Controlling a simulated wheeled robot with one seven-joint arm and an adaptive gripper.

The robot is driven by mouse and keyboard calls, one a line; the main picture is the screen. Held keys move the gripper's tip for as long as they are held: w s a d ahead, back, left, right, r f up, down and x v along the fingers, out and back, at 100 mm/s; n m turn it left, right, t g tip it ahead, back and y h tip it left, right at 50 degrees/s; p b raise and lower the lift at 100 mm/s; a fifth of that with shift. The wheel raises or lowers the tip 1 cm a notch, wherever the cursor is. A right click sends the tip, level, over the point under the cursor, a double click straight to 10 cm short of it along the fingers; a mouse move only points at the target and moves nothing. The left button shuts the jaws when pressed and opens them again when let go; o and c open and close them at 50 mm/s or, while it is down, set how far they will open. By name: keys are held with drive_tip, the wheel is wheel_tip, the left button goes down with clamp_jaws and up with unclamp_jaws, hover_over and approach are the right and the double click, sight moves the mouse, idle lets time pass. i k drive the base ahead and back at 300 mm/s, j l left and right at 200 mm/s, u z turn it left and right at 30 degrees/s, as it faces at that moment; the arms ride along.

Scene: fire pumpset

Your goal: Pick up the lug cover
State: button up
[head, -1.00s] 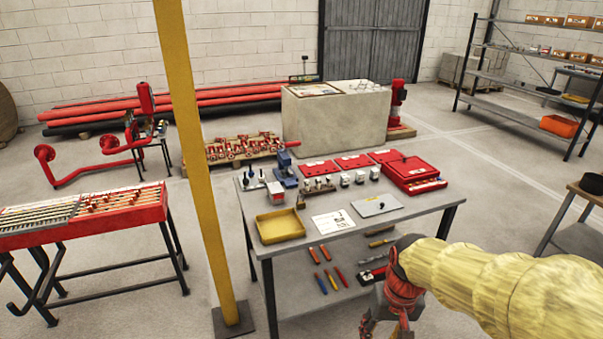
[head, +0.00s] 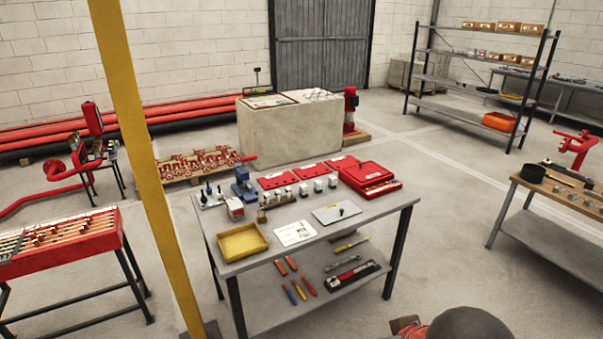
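A grey workbench (head: 345,224) stands in the middle of the head view with many small parts on top. I cannot tell for sure which of them is the lug cover. A row of small pale blocks (head: 304,190) stands along the middle of the top, beside a rack of small parts (head: 277,198). A grey plate (head: 336,213) with a small dark piece on it lies nearer the front. Red flat plates (head: 278,180) lie behind. Only a red and dark part of my arm shows at the bottom edge, apart from the bench. My gripper's fingers are out of sight.
A yellow tray (head: 242,252) and a white sheet (head: 296,233) are on the bench's front left. A red case (head: 368,175) stands at its right. Tools lie on the lower shelf. A yellow post (head: 146,170) stands left. Bare floor (head: 450,230) lies right.

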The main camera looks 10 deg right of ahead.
sight(330, 214)
drive_tip(key=i+l+u, duration=0.3)
drive_tip(key=i+l, duration=0.35)
drive_tip(key=i, duration=0.2)
drive_tip(key=i+l+u, duration=0.3)
drive_tip(key=i+l, duration=0.5)
